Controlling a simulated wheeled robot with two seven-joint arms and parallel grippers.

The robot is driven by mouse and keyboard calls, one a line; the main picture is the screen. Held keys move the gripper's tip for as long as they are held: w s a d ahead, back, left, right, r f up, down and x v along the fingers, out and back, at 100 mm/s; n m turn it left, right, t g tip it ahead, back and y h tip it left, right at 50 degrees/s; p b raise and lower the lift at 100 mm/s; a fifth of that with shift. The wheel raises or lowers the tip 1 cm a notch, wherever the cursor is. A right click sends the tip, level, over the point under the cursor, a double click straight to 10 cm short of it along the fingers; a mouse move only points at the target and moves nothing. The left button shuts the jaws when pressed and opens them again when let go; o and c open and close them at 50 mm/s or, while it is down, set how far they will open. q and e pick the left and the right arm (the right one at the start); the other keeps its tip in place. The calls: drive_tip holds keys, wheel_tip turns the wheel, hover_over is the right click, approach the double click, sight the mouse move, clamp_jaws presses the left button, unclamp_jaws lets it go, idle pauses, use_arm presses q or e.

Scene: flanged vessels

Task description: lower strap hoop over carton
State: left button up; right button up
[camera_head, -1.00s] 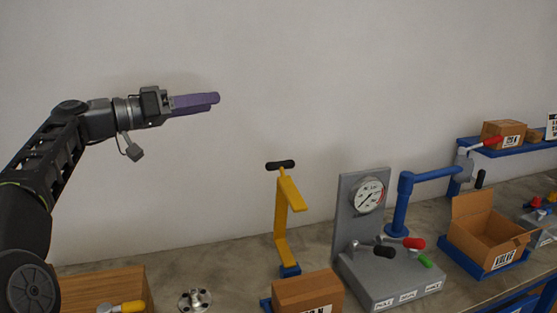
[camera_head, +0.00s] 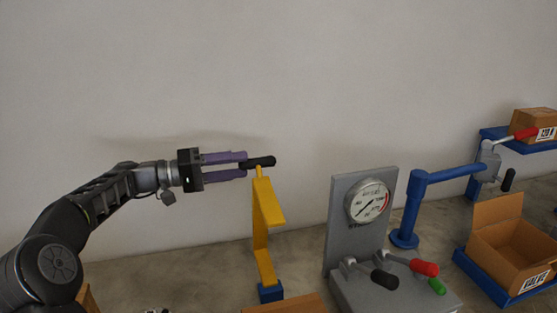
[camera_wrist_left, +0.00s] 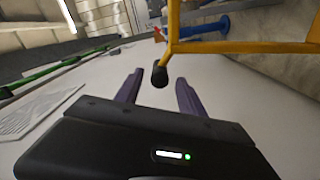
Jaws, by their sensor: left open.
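The yellow strap hoop (camera_head: 266,215) stands on a small blue foot and has a black crosswise handle (camera_head: 258,162) on top. My left gripper (camera_head: 245,164) is open, its purple fingers at the handle's left end. In the left wrist view the handle's black end (camera_wrist_left: 160,76) shows between the open fingertips (camera_wrist_left: 158,82), with a gap on both sides. The top edge of a brown carton (camera_head: 285,306) shows at the bottom of the head view, below the hoop; the rest is cut off. My right gripper is not in view.
A grey gauge stand (camera_head: 362,222) with red, black and green grips stands right of the hoop. Beyond it are a blue post with an arm (camera_head: 410,205), an open box (camera_head: 507,250) and a raised blue shelf with another carton (camera_head: 535,124). The wall behind is bare.

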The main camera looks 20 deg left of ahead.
sight(275, 160)
use_arm(q)
drive_tip(key=shift+w+d+r+p, duration=0.15)
drive_tip(key=shift+w+d+p, duration=0.15)
drive_tip(key=shift+w+d, duration=0.25)
drive_tip(key=p+x, duration=0.2)
drive_tip(key=x, duration=0.4)
drive_tip(key=shift+d, duration=0.2)
drive_tip(key=shift+c, duration=0.5)
clamp_jaws()
idle(0.8)
